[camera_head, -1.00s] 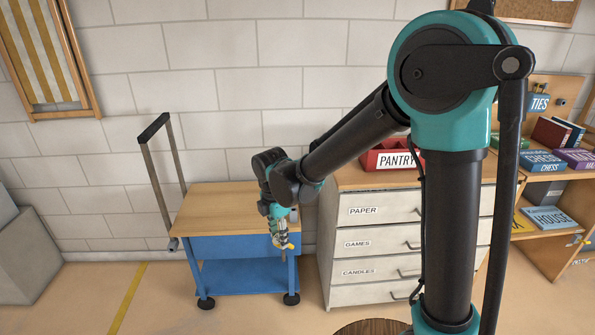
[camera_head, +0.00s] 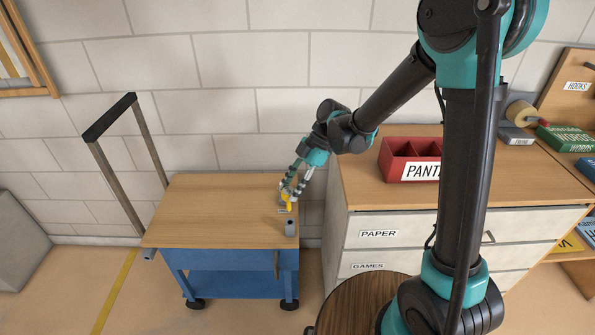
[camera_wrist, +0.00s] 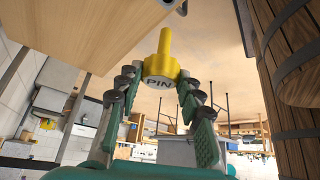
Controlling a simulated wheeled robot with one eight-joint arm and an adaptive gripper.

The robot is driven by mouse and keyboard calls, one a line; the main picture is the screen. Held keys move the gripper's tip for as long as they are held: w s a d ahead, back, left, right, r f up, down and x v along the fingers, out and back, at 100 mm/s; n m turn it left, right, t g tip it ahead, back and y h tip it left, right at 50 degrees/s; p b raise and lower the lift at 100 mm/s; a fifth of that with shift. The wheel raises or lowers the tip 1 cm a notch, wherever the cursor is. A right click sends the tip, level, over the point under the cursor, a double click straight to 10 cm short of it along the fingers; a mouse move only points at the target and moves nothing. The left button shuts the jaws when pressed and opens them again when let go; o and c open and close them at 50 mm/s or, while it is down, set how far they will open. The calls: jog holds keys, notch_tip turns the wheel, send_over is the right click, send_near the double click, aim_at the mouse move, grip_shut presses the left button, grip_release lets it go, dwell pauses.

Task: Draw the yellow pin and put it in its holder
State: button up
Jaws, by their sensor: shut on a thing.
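The yellow pin (camera_wrist: 164,48) has a wide head marked PIN, which faces me in the wrist view, with its narrower shaft pointing away. My gripper (camera_wrist: 156,90) is shut on the head, between its two jointed fingers. In the head view my gripper (camera_head: 291,188) is over the right part of the trolley's wooden top (camera_head: 215,210), and a bit of the yellow pin (camera_head: 288,205) shows under it. A small grey cup-like holder (camera_head: 290,228) stands near the top's front right corner, just in front of the pin. The pin appears apart from it.
A drawer cabinet (camera_head: 400,235) with a red PANTRY box (camera_head: 405,160) stands close at right. A wooden barrel (camera_head: 360,300) is in the foreground.

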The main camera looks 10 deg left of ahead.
jog(key=shift+w, duration=0.5)
jog(key=shift+r, duration=0.1)
jog(key=shift+f, duration=2.9)
jog(key=shift+f, duration=3.5)
jog(key=o, duration=1.4)
notch_tip(320, 180, up, 10)
